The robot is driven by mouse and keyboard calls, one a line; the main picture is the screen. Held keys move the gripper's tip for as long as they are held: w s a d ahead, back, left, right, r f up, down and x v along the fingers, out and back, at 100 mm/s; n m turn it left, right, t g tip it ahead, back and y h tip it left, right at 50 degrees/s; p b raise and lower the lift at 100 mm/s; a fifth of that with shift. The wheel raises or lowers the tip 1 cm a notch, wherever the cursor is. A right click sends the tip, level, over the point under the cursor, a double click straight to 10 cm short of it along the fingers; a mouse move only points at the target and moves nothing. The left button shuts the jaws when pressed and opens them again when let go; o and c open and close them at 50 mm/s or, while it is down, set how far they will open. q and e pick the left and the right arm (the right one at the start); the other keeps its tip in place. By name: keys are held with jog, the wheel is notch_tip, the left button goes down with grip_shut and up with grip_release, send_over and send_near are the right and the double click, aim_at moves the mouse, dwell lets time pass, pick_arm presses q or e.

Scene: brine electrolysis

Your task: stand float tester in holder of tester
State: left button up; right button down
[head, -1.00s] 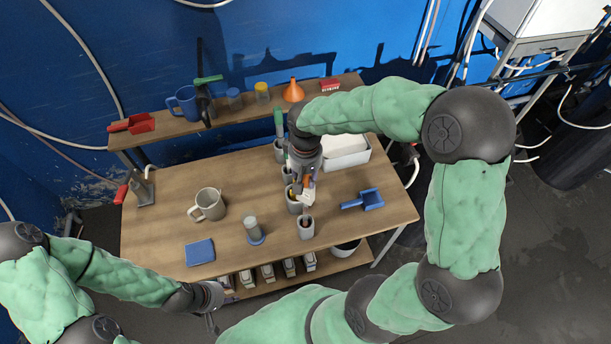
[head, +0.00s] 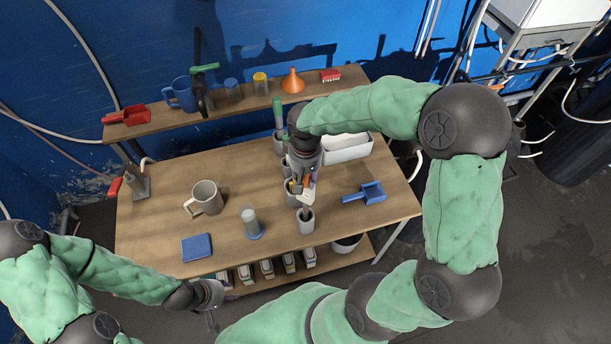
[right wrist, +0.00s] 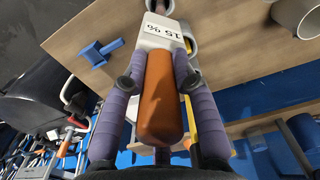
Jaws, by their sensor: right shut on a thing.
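My right gripper (right wrist: 157,85) is shut on the float tester's orange grip (right wrist: 160,95), which also shows small in the head view (head: 306,182). The tester has a pale tag (right wrist: 165,32) reading "15 %". In the head view the tag is just above and behind the front grey cup (head: 306,222), apparently the holder. A brownish thing shows in that cup's mouth; I cannot tell whether it is the tester's lower end. My left gripper (head: 211,312) hangs off the table's front left edge, too small to tell whether it is open.
More grey cups (head: 292,197) stand in a row behind the front cup.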

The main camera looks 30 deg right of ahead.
jog(key=shift+f, duration=0.15)
jog(key=c, duration=0.9)
grip_release()
notch_tip(320, 180, up, 12)
dwell(0.6)
